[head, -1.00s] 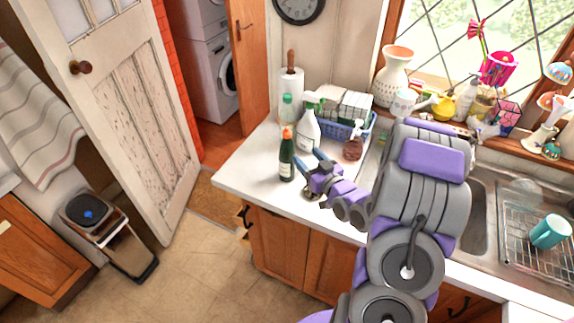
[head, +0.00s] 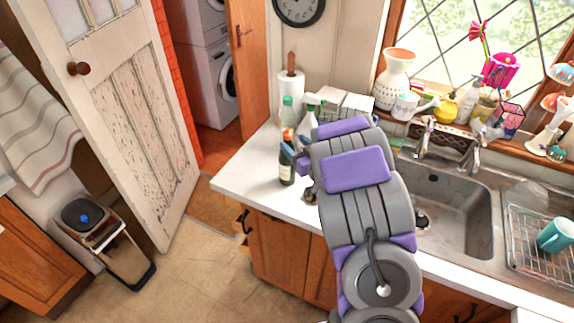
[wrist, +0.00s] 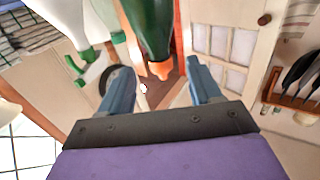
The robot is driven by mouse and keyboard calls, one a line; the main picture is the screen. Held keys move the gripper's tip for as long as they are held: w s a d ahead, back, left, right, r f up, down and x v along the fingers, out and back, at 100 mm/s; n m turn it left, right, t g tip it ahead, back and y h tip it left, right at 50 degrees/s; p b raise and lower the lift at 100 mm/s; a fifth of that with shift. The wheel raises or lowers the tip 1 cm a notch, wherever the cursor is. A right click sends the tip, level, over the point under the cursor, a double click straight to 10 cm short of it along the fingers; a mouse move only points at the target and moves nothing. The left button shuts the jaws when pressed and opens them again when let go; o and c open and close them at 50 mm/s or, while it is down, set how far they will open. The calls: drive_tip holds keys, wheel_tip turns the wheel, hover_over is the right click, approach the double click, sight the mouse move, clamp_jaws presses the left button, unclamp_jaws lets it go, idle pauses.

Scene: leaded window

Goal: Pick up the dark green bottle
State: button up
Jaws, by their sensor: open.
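The dark green bottle (head: 287,172) with a pale label and orange cap stands upright on the counter near its left front edge in the head view. My gripper (head: 294,154) is beside its upper part, mostly hidden behind my arm. In the wrist view, which is turned over, the bottle (wrist: 152,28) comes down from the top edge, its orange cap pointing down. My gripper (wrist: 156,68) is open, its two blue fingers either side of the cap and neck with gaps on both sides. I cannot tell how deep the neck sits between them.
A clear bottle with a green cap (head: 287,112) and a white spray bottle (head: 308,122) stand close behind. A paper towel roll (head: 291,90) is further back. The sink (head: 450,205) lies to the right. The counter's front left (head: 240,178) is clear.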

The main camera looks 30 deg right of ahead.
sight(285, 133)
drive_tip(key=shift+w+a+b, duration=0.15)
drive_tip(key=shift+w+b, duration=0.2)
drive_tip(key=shift+w, duration=1.45)
drive_tip(key=shift+w+a+b, duration=0.15)
drive_tip(key=shift+w+b, duration=0.15)
drive_tip(key=shift+w, duration=1.5)
drive_tip(key=shift+s, duration=0.1)
drive_tip(key=shift+c, duration=0.2)
drive_tip(key=c, duration=1)
drive_tip(key=shift+c, duration=0.6)
